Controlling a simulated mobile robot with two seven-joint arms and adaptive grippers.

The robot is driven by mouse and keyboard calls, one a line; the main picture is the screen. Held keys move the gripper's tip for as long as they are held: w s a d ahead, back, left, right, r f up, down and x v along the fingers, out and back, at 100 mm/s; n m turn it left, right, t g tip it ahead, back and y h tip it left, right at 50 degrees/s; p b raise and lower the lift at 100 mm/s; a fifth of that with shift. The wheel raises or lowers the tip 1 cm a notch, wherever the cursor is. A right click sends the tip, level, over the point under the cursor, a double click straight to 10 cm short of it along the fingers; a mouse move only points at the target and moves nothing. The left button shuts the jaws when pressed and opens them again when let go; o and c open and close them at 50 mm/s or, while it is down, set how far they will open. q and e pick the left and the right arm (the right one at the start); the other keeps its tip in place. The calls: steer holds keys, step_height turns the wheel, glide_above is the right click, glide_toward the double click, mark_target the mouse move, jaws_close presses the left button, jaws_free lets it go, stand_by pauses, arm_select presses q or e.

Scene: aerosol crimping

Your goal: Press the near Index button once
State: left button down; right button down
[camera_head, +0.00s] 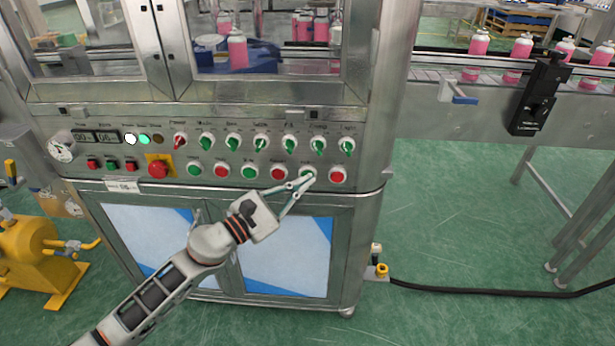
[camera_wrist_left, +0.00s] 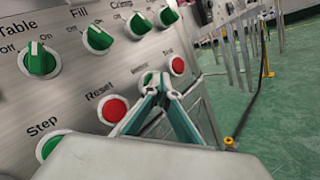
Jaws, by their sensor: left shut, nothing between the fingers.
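The green Index button (camera_head: 308,173) sits in the lower button row of the steel control panel, second from the right end, between two red buttons. In the left wrist view the green button (camera_wrist_left: 147,77) shows just behind the fingertips, which partly cover it and its label. My left gripper (camera_head: 301,184) is shut and empty, with its fingertips at the lower edge of the Index button. In the left wrist view the closed fingertips (camera_wrist_left: 165,93) look very close to the button; I cannot tell whether they touch it. My right gripper is not in view.
A red Reset button (camera_head: 278,174) is left of Index and another red button (camera_head: 337,176) is right of it. Green rotary switches (camera_head: 291,144) line the row above. A red emergency stop (camera_head: 158,169) is further left. A conveyor with pink cans (camera_head: 479,42) runs at right.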

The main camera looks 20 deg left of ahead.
arm_select(q)
steer(key=shift+s, duration=0.15)
steer(key=shift+s+d, duration=0.25)
steer(key=shift+s, duration=0.4)
steer(key=s, duration=0.2)
steer(key=s+d, duration=0.1)
steer(key=s, duration=0.1)
steer(key=shift+s+d+p, duration=0.2)
steer(key=shift+s+p, duration=0.15)
stand_by(0.9)
